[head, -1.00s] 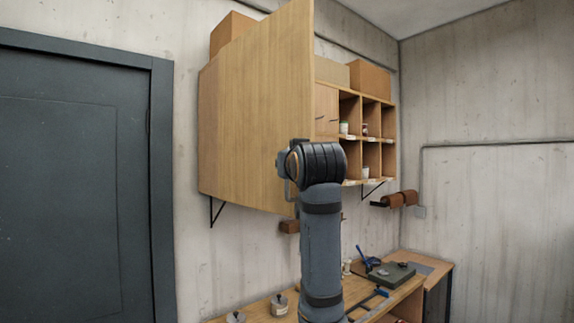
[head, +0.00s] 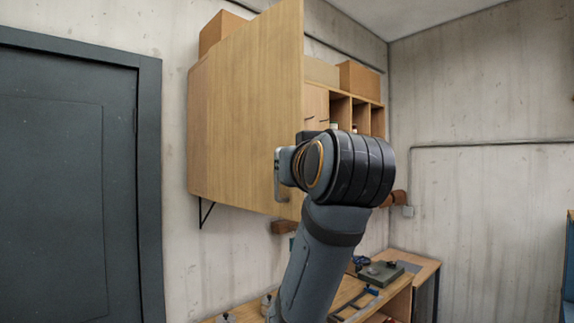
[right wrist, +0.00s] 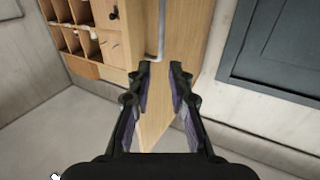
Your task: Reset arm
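My right arm (head: 325,240) rises from the bottom middle in the head view, leaning to the right, its dark wrist in front of the wall cabinet. Its gripper is hidden in that view. In the right wrist view my right gripper (right wrist: 160,68) is open and empty, fingers apart. Beyond its fingertips are the wooden cabinet door (right wrist: 185,35) and its grey bar handle (right wrist: 162,30); the fingers are not closed on the handle. In the head view the door (head: 240,120) stands swung open, with a grey handle (head: 278,178) beside my wrist. My left gripper is in neither view.
Cardboard boxes (head: 360,80) sit on top of the cabinet, and open cubbies (head: 340,108) show behind the door. A workbench (head: 400,298) with tools is below. A dark grey door (head: 65,190) fills the left.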

